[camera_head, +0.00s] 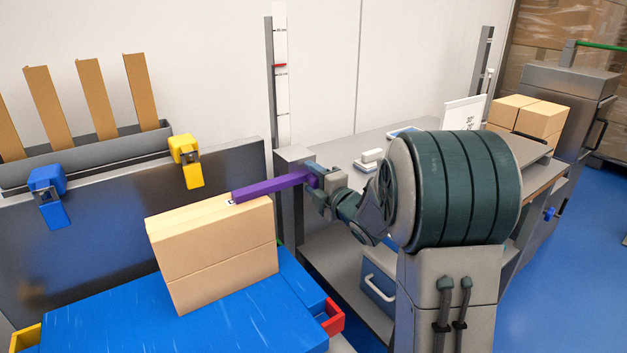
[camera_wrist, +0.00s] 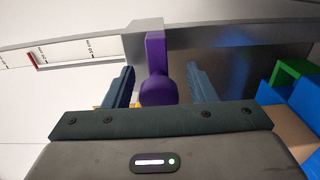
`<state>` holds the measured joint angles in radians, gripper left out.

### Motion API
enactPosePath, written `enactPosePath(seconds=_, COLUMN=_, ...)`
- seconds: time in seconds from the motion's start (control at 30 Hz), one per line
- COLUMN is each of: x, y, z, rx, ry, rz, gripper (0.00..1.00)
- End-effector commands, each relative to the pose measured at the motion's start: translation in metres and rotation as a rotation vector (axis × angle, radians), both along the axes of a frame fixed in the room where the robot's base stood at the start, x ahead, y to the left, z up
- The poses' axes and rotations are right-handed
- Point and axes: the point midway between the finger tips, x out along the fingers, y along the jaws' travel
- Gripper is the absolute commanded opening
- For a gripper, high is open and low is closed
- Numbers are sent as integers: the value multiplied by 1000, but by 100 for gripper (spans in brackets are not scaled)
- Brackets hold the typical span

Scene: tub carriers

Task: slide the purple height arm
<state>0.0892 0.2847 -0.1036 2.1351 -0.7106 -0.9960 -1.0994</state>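The purple height arm (camera_head: 268,187) reaches leftward from a grey post, its far end over the top of a cardboard box (camera_head: 215,245). My gripper (camera_head: 318,184) is at the arm's right end, by the post. In the wrist view, the purple arm with its round knob (camera_wrist: 157,92) lies between the two fingers of my gripper (camera_wrist: 160,88). The fingers stand apart, with a visible gap on each side of the knob. A scale strip with a red mark (camera_head: 280,66) rises behind the post; it also shows in the wrist view (camera_wrist: 75,50).
The box stands on a blue surface (camera_head: 120,318) with a red bin (camera_head: 333,318) and a yellow bin at its edges. A grey panel (camera_head: 90,230) carries a blue and a yellow clip. A grey bench (camera_head: 420,150) is at right, with blue floor beyond.

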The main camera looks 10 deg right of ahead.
Motion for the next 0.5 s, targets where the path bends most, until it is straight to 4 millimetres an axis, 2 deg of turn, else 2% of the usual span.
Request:
enactPosePath(seconds=0.27, x=-4, y=-1, z=1, rx=0, ry=-2, rz=1, gripper=52)
enactPosePath(seconds=0.37, x=-14, y=-6, z=2, rx=-1, ry=-3, rz=0, gripper=52)
enactPosePath(seconds=0.5, x=-40, y=-17, z=3, rx=-1, ry=-1, rz=-2, gripper=52)
